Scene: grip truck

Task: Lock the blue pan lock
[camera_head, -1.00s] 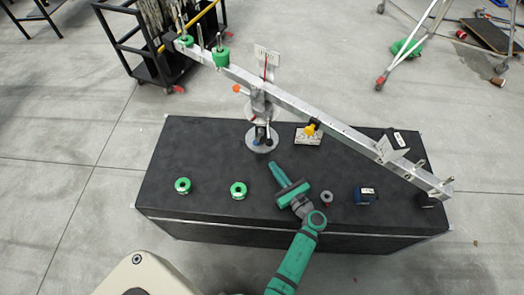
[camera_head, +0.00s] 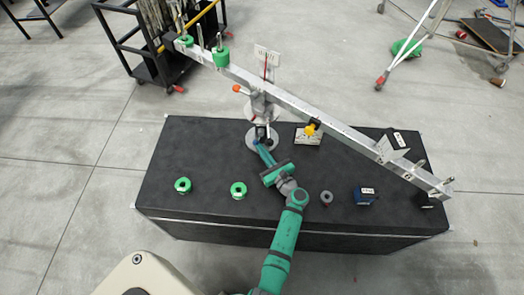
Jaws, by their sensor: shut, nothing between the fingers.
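A balance with a long metal beam (camera_head: 320,113) stands on the black box, its beam tilted down to the right. Its post rises from a round grey base plate (camera_head: 251,144). A small blue part (camera_head: 256,141) shows at the foot of the post, which looks like the blue pan lock; it is tiny and partly hidden by my fingertips. Whether it is locked cannot be told. My gripper (camera_head: 260,147) is shut and empty, its tips at or very near the blue part. Contact cannot be told.
Two green rings (camera_head: 183,185) (camera_head: 238,190), a small grey ring (camera_head: 327,197) and a blue block (camera_head: 366,196) sit on the black box top (camera_head: 210,150). A yellow part (camera_head: 311,128) is near the beam. Green weights (camera_head: 221,57) are on the raised beam end.

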